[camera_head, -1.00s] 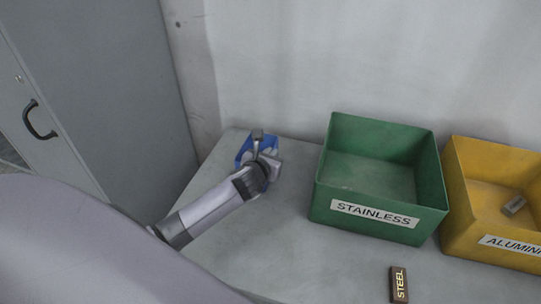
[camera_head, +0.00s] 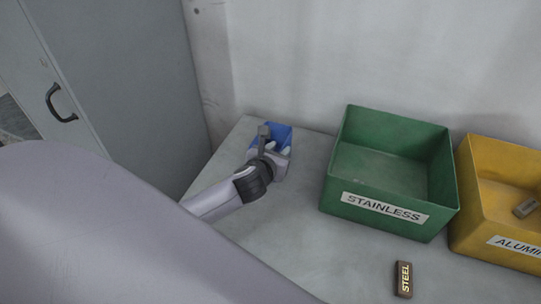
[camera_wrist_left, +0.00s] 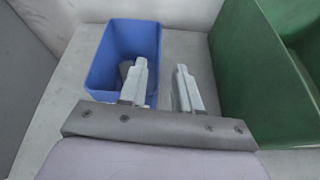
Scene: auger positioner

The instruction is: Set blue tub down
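The blue tub (camera_head: 284,129) stands upright at the table's back left corner, partly hidden by my left gripper (camera_head: 274,146). In the left wrist view the tub (camera_wrist_left: 105,62) is seen from above, with something small and grey inside, partly hidden by a finger. My left gripper (camera_wrist_left: 161,68) has its fingers apart. One finger is over the tub's inside and the other is outside its right wall. A gap shows between the fingers, and neither clearly presses on the wall. My right gripper is not in view.
A green STAINLESS bin (camera_head: 336,207) stands right of the tub, with bare table (camera_head: 290,215) between. A yellow ALUMINIUM bin (camera_head: 482,232) holding a small block (camera_head: 525,208) is further right. A STEEL block (camera_head: 403,280) lies in front. A grey cabinet (camera_head: 120,75) is at left.

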